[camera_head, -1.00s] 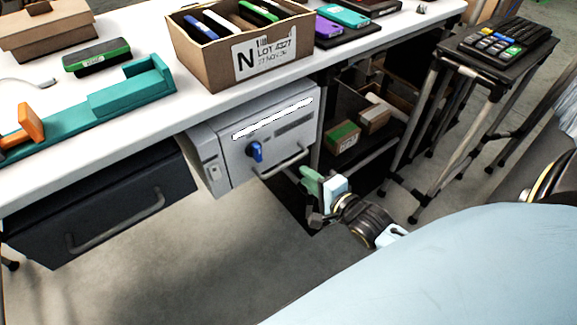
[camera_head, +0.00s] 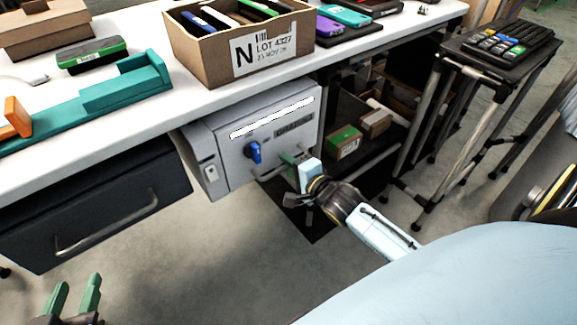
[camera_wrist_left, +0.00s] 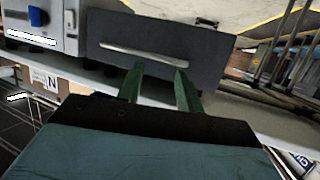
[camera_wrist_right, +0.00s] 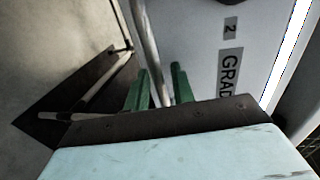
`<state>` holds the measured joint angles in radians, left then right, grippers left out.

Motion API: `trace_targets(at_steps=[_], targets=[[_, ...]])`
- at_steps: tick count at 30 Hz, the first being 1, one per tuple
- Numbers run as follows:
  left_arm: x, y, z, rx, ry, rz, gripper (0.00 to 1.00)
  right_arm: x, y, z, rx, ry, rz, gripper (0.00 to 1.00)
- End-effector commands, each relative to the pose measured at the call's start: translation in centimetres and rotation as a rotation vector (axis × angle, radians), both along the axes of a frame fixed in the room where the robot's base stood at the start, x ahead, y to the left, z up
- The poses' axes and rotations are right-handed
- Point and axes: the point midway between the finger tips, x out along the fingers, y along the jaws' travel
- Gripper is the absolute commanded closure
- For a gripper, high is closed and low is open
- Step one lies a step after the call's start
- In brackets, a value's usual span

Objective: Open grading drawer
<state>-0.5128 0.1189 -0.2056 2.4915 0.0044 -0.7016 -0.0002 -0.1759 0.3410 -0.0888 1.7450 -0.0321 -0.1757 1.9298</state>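The grey grading drawer (camera_head: 228,150) hangs under the white bench, with a blue knob (camera_head: 253,152), a bar handle (camera_head: 268,174) and a dark label. In the right wrist view its label reads "2 GRAD" (camera_wrist_right: 229,68), partly cut off. My right gripper (camera_head: 293,158) is at the right part of this handle. In the right wrist view its green fingers (camera_wrist_right: 160,85) are apart, with the handle bar (camera_wrist_right: 150,50) running between them. My left gripper (camera_head: 75,293) is open and empty at lower left, below a dark drawer; its fingers also show apart in the left wrist view (camera_wrist_left: 161,82).
The dark drawer (camera_head: 95,205) with its own handle hangs left of the grey one. On the bench stand an open carton (camera_head: 215,65) and a teal fixture (camera_head: 100,100). A shelf with small boxes (camera_head: 344,142) and a dark stand (camera_head: 490,60) are at right.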

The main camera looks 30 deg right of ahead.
Motion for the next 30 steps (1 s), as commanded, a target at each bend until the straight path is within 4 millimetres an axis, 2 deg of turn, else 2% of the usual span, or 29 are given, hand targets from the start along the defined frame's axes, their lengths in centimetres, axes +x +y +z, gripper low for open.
trace_targets(at_steps=[9, 15, 27, 30], targets=[[0.1, -0.1, 0.2, -0.003, -0.011, -0.001, 0.64, 0.1, 0.0, 0.0, 0.000, 0.001, 0.000, 0.76], [0.1, 0.0, 0.2, -0.003, -0.010, -0.001, 0.64, 0.1, 0.0, 0.0, 0.000, 0.001, 0.000, 1.00], [0.0, 0.0, 0.1, 0.000, 0.002, -0.001, 0.64, 0.0, 0.1, 0.0, 0.001, 0.001, 0.002, 1.00], [-0.4, 0.4, -0.9, 0.017, 0.062, 0.006, 0.64, -0.3, 0.3, 0.0, 0.002, 0.002, 0.006, 1.00]])
